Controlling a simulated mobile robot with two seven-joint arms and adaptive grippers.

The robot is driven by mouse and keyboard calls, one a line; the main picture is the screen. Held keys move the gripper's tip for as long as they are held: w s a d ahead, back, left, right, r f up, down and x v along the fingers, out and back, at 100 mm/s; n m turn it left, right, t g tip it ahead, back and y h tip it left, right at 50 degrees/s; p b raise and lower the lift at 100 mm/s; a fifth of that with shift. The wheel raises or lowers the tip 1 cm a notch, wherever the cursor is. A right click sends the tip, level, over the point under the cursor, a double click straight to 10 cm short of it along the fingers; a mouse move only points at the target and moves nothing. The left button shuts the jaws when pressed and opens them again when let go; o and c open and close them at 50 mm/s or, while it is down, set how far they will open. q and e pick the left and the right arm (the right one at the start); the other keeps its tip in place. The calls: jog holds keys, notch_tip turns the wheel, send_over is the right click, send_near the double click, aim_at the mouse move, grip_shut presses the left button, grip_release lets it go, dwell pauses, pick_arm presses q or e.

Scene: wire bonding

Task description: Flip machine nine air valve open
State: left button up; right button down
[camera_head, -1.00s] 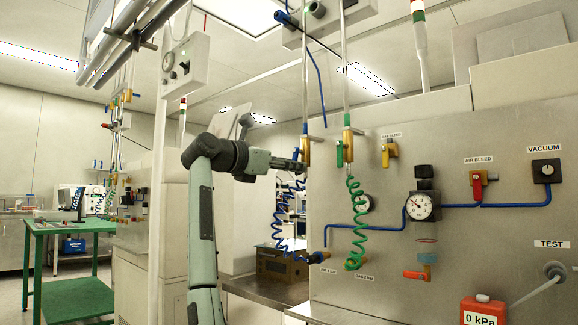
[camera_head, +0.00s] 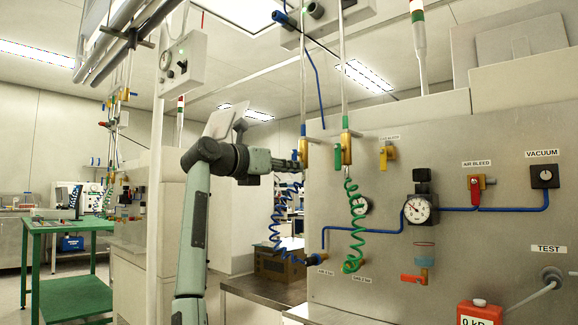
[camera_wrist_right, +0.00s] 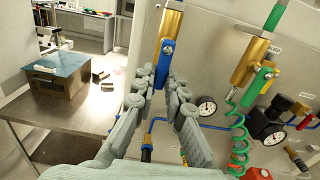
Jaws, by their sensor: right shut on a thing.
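A brass air valve (camera_head: 304,154) hangs at the lower end of a vertical pipe, with a blue coiled hose below it. In the right wrist view its brass body (camera_wrist_right: 172,22) is at the top, and its blue lever (camera_wrist_right: 167,62) points down between my fingers. My right gripper (camera_head: 297,164) is at this valve, coming from the left. In the wrist view the right gripper (camera_wrist_right: 168,88) is shut on the blue lever. In the head view the lever is mostly hidden by the fingers. My left gripper is not in view.
A second brass valve (camera_head: 346,150) with a green lever and green coiled hose (camera_head: 357,225) is close on the right. Behind is a grey panel (camera_head: 400,165) with a gauge (camera_head: 417,209) and a red-handled valve (camera_head: 475,188). A steel table (camera_head: 262,292) stands below.

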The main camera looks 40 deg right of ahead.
jog(key=c, duration=1.6)
grip_release()
jog(key=shift+o, duration=0.2)
jog(key=shift+a, duration=0.1)
jog(key=s+a, duration=0.1)
jog(key=a, duration=1.1)
jog(key=shift+d, duration=0.1)
